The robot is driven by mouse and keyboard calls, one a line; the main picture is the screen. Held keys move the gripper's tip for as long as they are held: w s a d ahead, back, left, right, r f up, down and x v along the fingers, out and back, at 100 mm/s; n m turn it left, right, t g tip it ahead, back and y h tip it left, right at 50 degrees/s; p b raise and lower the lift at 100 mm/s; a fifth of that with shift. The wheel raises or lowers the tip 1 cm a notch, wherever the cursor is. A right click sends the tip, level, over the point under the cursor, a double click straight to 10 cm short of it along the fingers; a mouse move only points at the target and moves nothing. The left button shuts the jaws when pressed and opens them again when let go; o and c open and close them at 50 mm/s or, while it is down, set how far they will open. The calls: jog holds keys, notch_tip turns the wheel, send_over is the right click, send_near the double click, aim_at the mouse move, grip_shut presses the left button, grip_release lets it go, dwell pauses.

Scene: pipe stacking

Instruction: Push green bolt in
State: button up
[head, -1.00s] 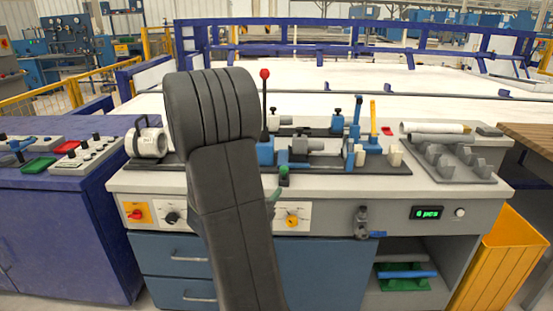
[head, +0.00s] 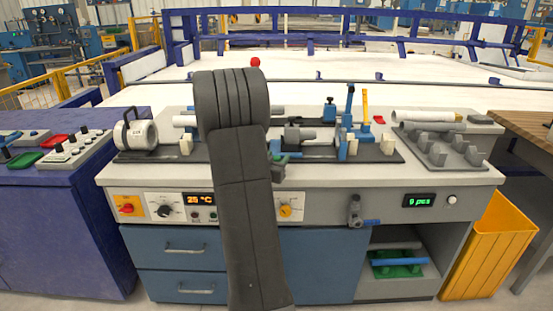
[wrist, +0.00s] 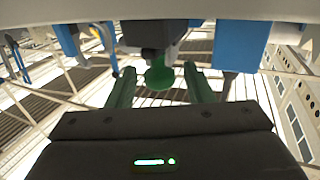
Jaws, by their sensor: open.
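In the wrist view the green bolt (wrist: 160,75) shows as a round green head under a dark block. My gripper (wrist: 161,84) is open, with one green finger on each side of the bolt head and visible gaps between. Whether the fingers reach past the head is hard to tell. In the head view my dark arm covers part of the bench fixture. A small green part (head: 279,158) shows just right of the arm at the fixture's front edge; I cannot tell whether it is the bolt or a fingertip.
Blue clamps (head: 349,110) and grey pipe fittings (head: 299,135) stand on the fixture close to my gripper. A grey pipe rack (head: 440,152) is at the right. A red-knobbed lever (head: 255,62) rises behind my arm. Blue parts flank the fingers in the wrist view.

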jog(key=shift+w+d, duration=0.1)
jog(key=shift+w, duration=0.1)
grip_shut()
jog(key=shift+w+r+p, duration=0.15)
jog(key=shift+w+p, duration=0.15)
jog(key=shift+w, duration=1.1)
jog(key=shift+c, duration=1.4)
grip_release()
jog(key=shift+o, duration=1.4)
jog(key=shift+w, duration=0.1)
